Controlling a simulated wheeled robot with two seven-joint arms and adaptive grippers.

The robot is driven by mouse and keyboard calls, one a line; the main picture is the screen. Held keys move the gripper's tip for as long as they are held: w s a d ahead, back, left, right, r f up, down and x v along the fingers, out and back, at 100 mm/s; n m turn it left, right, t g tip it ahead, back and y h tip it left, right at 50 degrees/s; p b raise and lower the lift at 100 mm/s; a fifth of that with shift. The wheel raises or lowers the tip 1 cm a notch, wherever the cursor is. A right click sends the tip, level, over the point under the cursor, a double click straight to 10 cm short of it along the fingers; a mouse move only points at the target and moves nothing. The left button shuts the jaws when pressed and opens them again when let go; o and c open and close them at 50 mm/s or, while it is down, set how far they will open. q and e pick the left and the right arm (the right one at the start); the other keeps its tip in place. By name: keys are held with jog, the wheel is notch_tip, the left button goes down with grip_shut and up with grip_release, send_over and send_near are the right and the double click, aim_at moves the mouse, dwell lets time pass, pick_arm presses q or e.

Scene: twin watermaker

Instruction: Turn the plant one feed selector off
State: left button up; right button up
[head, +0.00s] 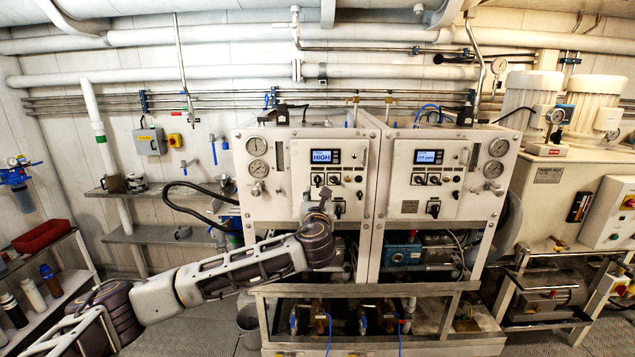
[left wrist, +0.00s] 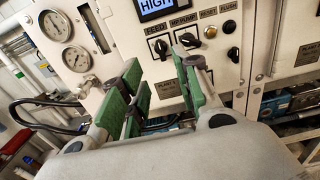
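The plant one panel (head: 300,205) is the left one of two white control panels, and its display (head: 322,156) reads HIGH. The feed selector (head: 318,180) is a small black rotary knob under the display. In the left wrist view the feed selector (left wrist: 161,46) sits under the label FEED, just beyond the fingertips. Its exact setting is too small to tell. My left gripper (head: 319,200) is in front of the lower panel, below the selector. In the left wrist view my left gripper (left wrist: 160,72) has its green-padded fingers apart and empty. My right gripper is not in view.
The HP pump selector (left wrist: 188,39) is close to the right of the feed selector, with buttons beyond. Another selector (head: 338,210) is lower on the panel. Gauges (head: 257,158) are at left. The plant two panel (head: 425,180) stands to the right.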

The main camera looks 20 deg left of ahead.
pick_arm(q)
jog(key=p, duration=0.1)
send_near(317, 180)
jog(key=shift+x, duration=2.4)
jog(key=shift+p+x, duration=0.4)
jog(key=shift+x, duration=1.2)
jog(key=shift+w+a, duration=0.15)
jog(key=shift+w, duration=0.55)
jog(key=shift+c, duration=0.5)
jog(key=shift+s, duration=0.1)
grip_shut()
